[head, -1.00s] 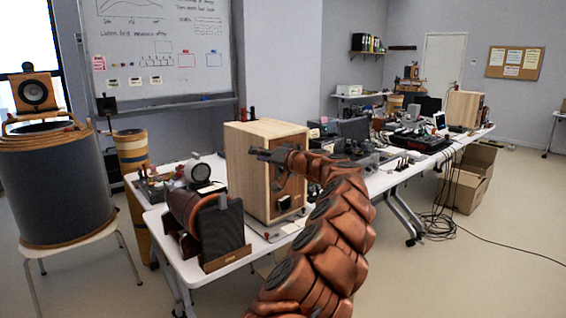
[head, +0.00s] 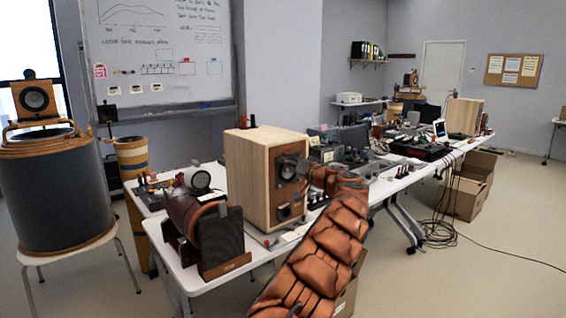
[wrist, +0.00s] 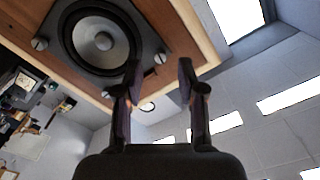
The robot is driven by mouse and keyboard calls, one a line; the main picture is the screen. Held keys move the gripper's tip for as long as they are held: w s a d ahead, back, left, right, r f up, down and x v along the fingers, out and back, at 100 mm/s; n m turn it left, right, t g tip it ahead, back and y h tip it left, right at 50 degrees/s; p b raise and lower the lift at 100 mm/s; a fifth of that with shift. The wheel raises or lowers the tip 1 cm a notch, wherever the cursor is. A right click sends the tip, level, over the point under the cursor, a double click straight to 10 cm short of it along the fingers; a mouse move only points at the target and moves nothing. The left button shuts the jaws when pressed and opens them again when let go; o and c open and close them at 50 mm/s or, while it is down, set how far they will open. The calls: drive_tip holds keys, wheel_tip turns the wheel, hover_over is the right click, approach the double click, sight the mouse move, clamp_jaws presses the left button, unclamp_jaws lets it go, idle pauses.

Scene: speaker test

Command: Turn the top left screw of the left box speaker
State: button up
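The left box speaker (head: 245,182) stands on the near table, with a pale wood case and a brown front. Its upper driver sits in a dark plate (head: 287,172). In the wrist view I see the round driver (wrist: 100,42) close up, with screws (wrist: 160,58), (wrist: 40,43) and (wrist: 108,92) around it in a tilted picture. My gripper (wrist: 160,75) is open and empty, its two fingers apart below one screw. In the head view my gripper (head: 303,168) is at the speaker's front, its fingertips partly hidden. I cannot tell contact.
Electronics (head: 345,150) crowd the table to the right. A large grey drum (head: 52,185) stands on a chair at the left.

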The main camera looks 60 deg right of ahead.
drive_tip(key=shift+x, duration=1.35)
clamp_jaws()
drive_tip(key=shift+a, duration=0.1)
